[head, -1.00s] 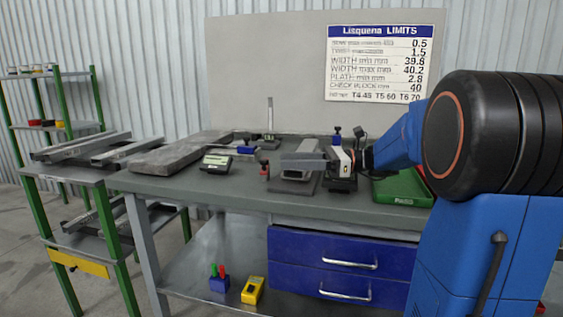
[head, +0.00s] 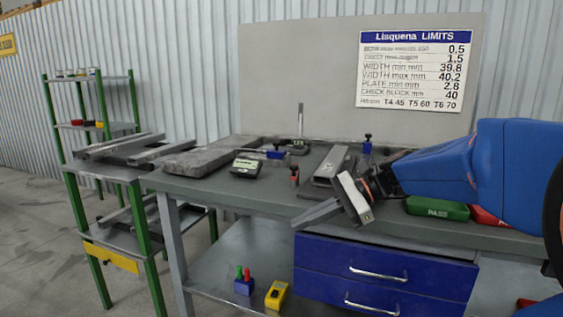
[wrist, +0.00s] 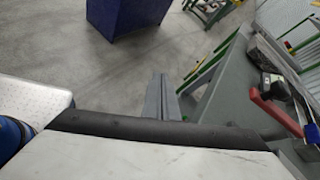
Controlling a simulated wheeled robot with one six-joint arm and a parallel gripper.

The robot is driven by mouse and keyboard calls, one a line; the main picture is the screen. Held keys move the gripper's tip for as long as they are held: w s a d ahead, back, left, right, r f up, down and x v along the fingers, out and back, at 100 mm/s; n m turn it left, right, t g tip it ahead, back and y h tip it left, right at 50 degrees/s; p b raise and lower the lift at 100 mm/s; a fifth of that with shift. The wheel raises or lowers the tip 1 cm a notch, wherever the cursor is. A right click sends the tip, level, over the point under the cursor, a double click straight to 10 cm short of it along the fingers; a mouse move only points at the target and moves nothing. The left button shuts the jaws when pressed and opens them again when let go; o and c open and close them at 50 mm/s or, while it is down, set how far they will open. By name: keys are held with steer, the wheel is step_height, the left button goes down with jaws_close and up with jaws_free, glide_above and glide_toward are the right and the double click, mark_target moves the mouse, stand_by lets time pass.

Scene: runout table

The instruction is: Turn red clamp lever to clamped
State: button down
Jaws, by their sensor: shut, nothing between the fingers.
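The red clamp lever (head: 294,172) stands on the table just left of a grey steel channel (head: 330,166). It is small in the head view, and I cannot tell its exact position. In the wrist view a red lever (wrist: 273,112) with an angled arm shows at the right, apart from my fingers. My gripper (head: 300,219) is shut and empty. It hangs at the table's front edge, in front of the channel and below the lever in the picture, its fingers pointing left. The closed fingers also show in the wrist view (wrist: 161,92).
A gauge with a display (head: 246,166) and a grey slab (head: 200,160) lie left of the lever. A green tray (head: 437,208) and a red tray (head: 489,217) sit to the right. Blue drawers (head: 385,275) are below the table edge. A rack (head: 105,170) stands at the left.

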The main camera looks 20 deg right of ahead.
steer(key=s+f+n+g+h, duration=0.1)
steer(key=s+f+n+h, duration=0.45)
steer(key=s+f, duration=0.45)
steer(key=s+d+f+n+t+h, duration=0.2)
steer(key=s+d+n+h, duration=0.4)
steer(key=n, duration=0.4)
steer(key=h, duration=0.6)
glide_toward(295, 166)
steer(key=s+a+f, duration=0.1)
steer(key=s+f, duration=0.2)
steer(key=f, duration=0.1)
steer(key=w+a+r+m, duration=0.2)
steer(key=w+a+r, duration=0.25)
steer(key=a, duration=0.35)
steer(key=w+d+f, duration=0.2)
steer(key=d+f, duration=0.5)
steer(key=d, duration=0.2)
steer(key=shift+d+h, duration=0.2)
steer(key=shift+h, duration=0.25)
